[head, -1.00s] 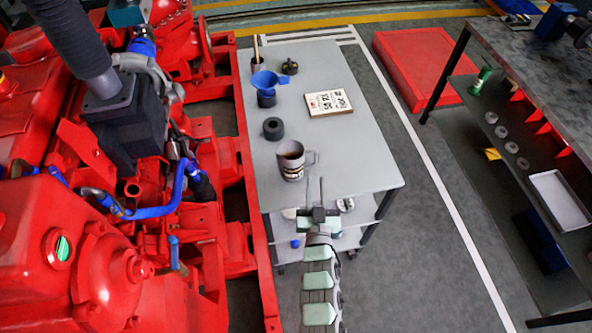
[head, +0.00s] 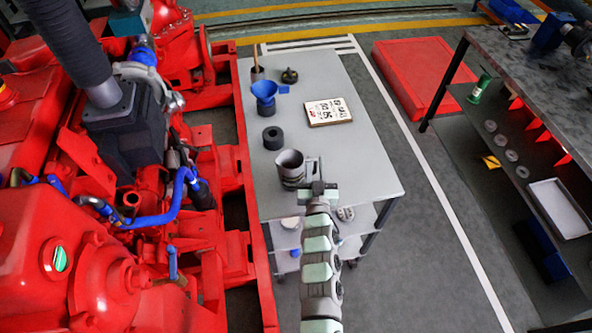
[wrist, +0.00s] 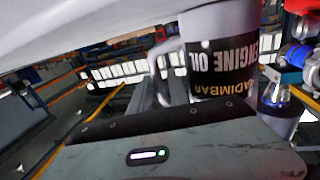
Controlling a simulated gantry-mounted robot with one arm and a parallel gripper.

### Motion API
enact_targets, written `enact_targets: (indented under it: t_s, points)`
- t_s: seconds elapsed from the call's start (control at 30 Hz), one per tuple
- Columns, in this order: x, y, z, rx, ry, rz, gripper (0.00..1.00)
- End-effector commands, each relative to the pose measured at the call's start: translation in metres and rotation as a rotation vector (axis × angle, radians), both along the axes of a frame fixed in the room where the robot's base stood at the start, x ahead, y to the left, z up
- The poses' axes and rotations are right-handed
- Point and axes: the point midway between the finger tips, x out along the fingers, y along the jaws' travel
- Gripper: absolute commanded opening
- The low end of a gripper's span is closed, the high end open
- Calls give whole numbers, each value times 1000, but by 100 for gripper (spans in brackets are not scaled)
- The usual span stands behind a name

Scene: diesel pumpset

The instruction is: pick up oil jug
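The oil jug (head: 290,168) is a grey, open-topped jug standing upright near the front of the grey table, with its handle on the right. In the wrist view the jug (wrist: 221,55) appears upside down, close in front, with a black "ENGINE OIL" label and its handle to the left. My gripper (head: 316,178) is at the jug's right side, by the handle. The fingers overlap the handle area in the head view, so I cannot tell whether they touch it or how far apart they are. The jug still rests on the table.
On the grey table (head: 355,165) are a black ring (head: 272,138), a blue funnel (head: 265,90), a dark small part (head: 289,76), a cup with a brush (head: 257,72) and a sign (head: 328,112). The red engine (head: 100,240) stands close left. The table's right side is clear.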

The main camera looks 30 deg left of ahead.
Motion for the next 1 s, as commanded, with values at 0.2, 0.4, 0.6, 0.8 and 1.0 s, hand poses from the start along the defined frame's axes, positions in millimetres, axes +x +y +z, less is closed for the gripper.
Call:
enact_targets:
  t_s: [0.2, 0.4, 0.6, 0.8, 1.0]
  points:
    - [1, 0, 0, 0, 0, 0, 21]
    - [1, 0, 0, 0, 0, 0, 5]
    - [1, 0, 0, 0, 0, 0, 0]
    - [1, 0, 1, 0, -1, 0, 0]
    - [1, 0, 1, 0, -1, 0, 0]
